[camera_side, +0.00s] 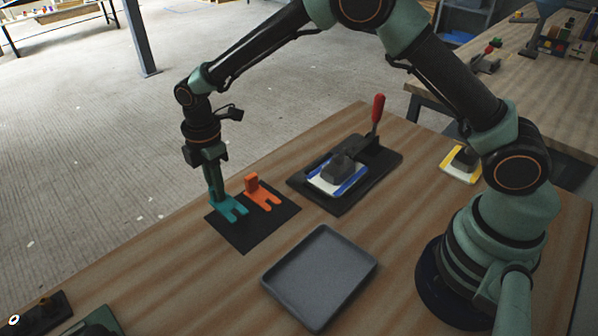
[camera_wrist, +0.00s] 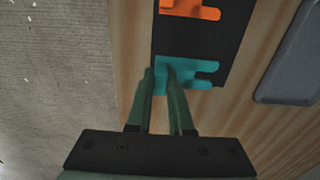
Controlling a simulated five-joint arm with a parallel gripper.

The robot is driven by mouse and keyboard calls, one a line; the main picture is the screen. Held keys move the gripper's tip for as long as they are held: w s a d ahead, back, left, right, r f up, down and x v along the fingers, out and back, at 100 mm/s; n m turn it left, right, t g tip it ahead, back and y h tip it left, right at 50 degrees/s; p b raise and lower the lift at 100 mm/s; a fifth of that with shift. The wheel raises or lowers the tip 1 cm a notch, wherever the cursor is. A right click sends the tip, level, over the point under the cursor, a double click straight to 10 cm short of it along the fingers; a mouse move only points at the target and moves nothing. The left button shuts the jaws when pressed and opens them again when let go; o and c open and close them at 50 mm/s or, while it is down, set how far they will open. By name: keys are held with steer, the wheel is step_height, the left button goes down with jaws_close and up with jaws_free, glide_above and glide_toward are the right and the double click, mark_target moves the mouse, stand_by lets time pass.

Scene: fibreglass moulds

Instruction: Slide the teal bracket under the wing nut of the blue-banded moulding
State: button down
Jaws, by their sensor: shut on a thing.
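The teal bracket (camera_side: 230,207) is a forked piece at the left end of the black mat (camera_side: 243,238). My gripper (camera_side: 215,194) points down and is shut on its upright part. In the wrist view the teal bracket (camera_wrist: 196,72) shows between and beyond the fingertips of my gripper (camera_wrist: 161,75), its prongs pointing right. The bracket looks to be on or just above the mat; I cannot tell which. The blue-banded moulding (camera_side: 338,177) sits on a black fixture (camera_side: 370,164) with a red-handled lever (camera_side: 377,110). I cannot make out the wing nut.
An orange forked bracket (camera_side: 262,192) lies on the mat beside the teal one, and in the wrist view (camera_wrist: 190,10). An empty grey tray (camera_side: 283,297) stands in front. A yellow-banded moulding (camera_side: 460,165) lies at the right, near my arm.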

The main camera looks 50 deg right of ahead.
steer(key=shift+f, duration=1.8)
steer(key=shift+f, duration=0.15)
steer(key=c, duration=0.8)
jaws_free()
